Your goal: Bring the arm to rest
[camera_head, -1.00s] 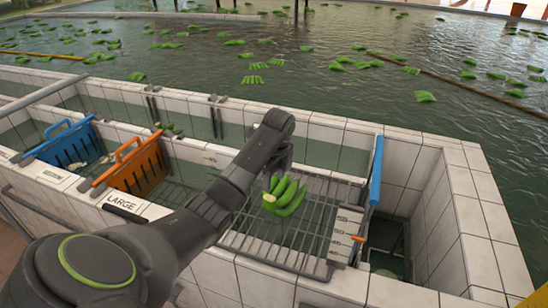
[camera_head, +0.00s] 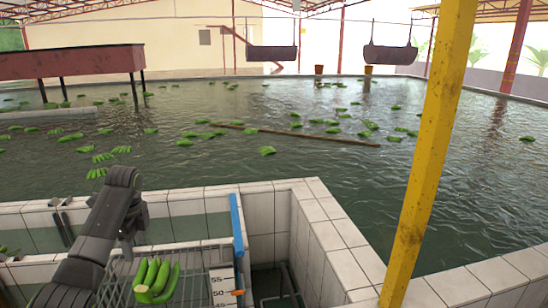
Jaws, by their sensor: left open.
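My left arm comes in at the lower left, and its wrist is bent so that the left gripper (camera_head: 127,248) points down. It is open, with nothing seen between its fingers. A small cluster of green bananas (camera_head: 157,281) lies on the metal rack (camera_head: 196,262) just in front and to the right of the gripper, apart from it. My right gripper is not in view.
A blue bar (camera_head: 238,232) and a white scale plate (camera_head: 222,284) edge the rack's right side. White tiled walls (camera_head: 312,205) surround it. A yellow post (camera_head: 430,150) stands at right. Beyond is a wide water pool (camera_head: 300,170) with floating green bunches.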

